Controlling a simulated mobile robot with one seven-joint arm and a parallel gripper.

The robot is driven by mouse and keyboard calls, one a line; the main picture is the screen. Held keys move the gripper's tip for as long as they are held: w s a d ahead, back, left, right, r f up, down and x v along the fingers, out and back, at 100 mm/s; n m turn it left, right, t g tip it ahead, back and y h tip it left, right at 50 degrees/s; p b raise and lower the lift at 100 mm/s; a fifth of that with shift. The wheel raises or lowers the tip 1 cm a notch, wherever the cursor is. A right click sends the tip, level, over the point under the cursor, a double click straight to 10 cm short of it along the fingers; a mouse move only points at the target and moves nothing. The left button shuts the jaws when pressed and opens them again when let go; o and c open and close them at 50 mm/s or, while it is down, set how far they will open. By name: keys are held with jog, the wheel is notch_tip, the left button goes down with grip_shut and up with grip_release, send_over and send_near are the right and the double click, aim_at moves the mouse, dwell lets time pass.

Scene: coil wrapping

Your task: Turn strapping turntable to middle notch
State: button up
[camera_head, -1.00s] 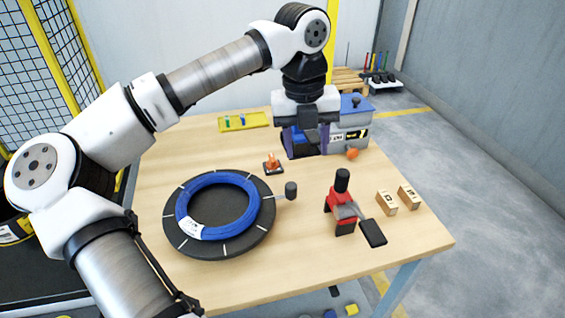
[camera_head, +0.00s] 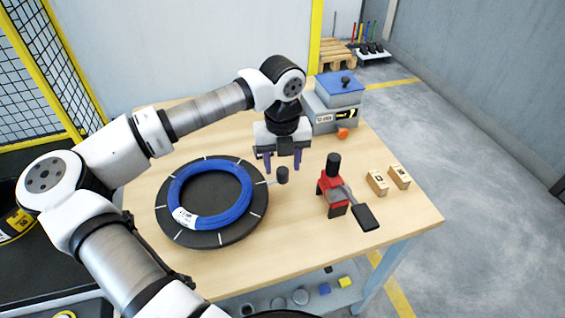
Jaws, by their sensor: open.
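The strapping turntable (camera_head: 241,225) is a dark disc with white tick marks around its rim, lying on the left of the table. A blue coil (camera_head: 243,206) with a white label rests on it. A short arm with a dark upright knob (camera_head: 282,174) sticks out from the turntable's right side. My gripper (camera_head: 283,162) is open and empty, fingers pointing down. It appears just behind and above the knob; I cannot tell the exact gap. Which notch the turntable sits at cannot be made out.
A red clamp tool with a black handle (camera_head: 333,163) stands right of the knob. Two wooden blocks (camera_head: 377,182) lie further right. A grey-blue machine (camera_head: 338,100) with an orange knob stands at the back. The wooden table (camera_head: 300,240) is clear at the front.

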jog(key=shift+f, duration=1)
grip_shut()
